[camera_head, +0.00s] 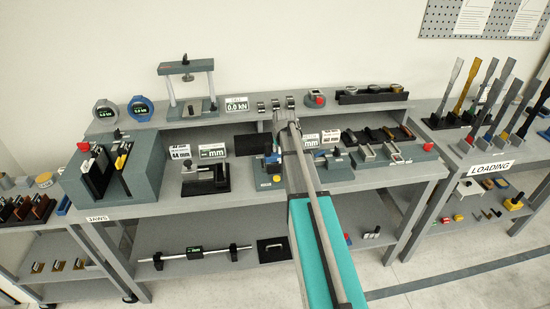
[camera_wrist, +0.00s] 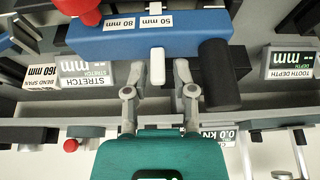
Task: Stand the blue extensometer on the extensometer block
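A blue bar-shaped body, taken as the extensometer (camera_wrist: 150,38), lies across the top of the wrist view, with 50 mm and 80 mm labels. A white tab (camera_wrist: 157,67) sticks out from it. My gripper (camera_wrist: 156,66) is open, its two fingertips apart on either side of the tab with visible gaps. In the head view blue shows left of my arm at the extensometer (camera_head: 272,158); my arm hides the part to its right and my gripper. A small dark block (camera_head: 270,182) with a white label is below that blue. I cannot tell whether the two touch.
A red knob (camera_wrist: 82,10) and a black cylinder (camera_wrist: 220,75) are close to the blue body. Behind stand a STRETCH sign (camera_wrist: 88,78) and a TOOTH DEPTH sign (camera_wrist: 290,60). A black stand (camera_head: 206,180) is to the left; several grey tools (camera_head: 392,151) are to the right.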

